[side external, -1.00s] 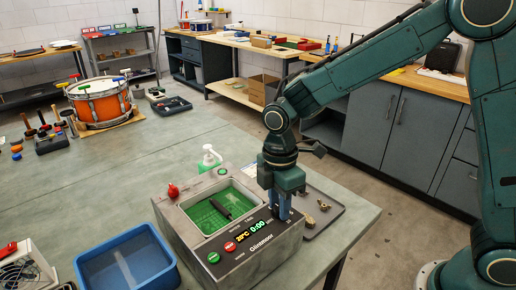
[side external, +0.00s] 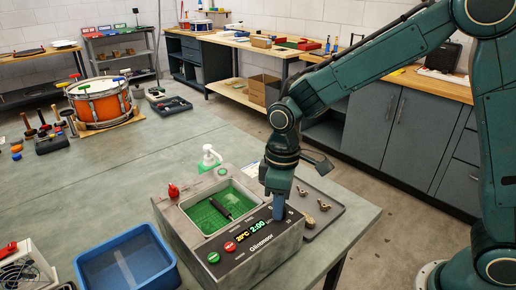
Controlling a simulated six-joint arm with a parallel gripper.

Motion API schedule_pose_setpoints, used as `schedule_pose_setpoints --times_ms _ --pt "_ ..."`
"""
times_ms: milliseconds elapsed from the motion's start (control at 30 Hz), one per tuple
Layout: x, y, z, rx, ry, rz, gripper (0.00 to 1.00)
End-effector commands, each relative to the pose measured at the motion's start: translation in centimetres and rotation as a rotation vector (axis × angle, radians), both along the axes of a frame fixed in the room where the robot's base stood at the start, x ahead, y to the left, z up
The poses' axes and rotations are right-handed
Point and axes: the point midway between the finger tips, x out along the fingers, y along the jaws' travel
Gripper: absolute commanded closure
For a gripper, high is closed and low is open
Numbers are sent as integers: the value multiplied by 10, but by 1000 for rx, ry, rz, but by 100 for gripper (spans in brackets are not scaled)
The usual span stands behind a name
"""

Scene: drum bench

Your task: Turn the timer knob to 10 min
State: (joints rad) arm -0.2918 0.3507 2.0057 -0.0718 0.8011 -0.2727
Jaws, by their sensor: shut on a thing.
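The Glintmoor machine (side external: 262,256) stands on the bench, with a green basin holding a dark tool. Its display (side external: 253,229) reads 25°C in yellow and 2:00 in green. My gripper (side external: 279,211) points down at the right end of the control panel, shut on the timer knob. The knob itself is hidden by the fingers, so its pointer and scale cannot be read.
A grey tray (side external: 326,209) with small metal parts lies right behind the machine. A soap bottle (side external: 209,158) stands behind it, and a blue bin (side external: 126,262) sits at its left. A red knob (side external: 173,190) rises from the machine's back left corner. The bench's middle is clear.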

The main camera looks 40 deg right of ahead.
Motion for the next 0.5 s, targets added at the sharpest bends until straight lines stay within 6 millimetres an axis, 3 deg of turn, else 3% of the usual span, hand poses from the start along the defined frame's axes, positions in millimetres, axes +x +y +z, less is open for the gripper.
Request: schedule_pose_setpoints --times_ms 500 --pt "0 -1 0 1 -1 -489 95"
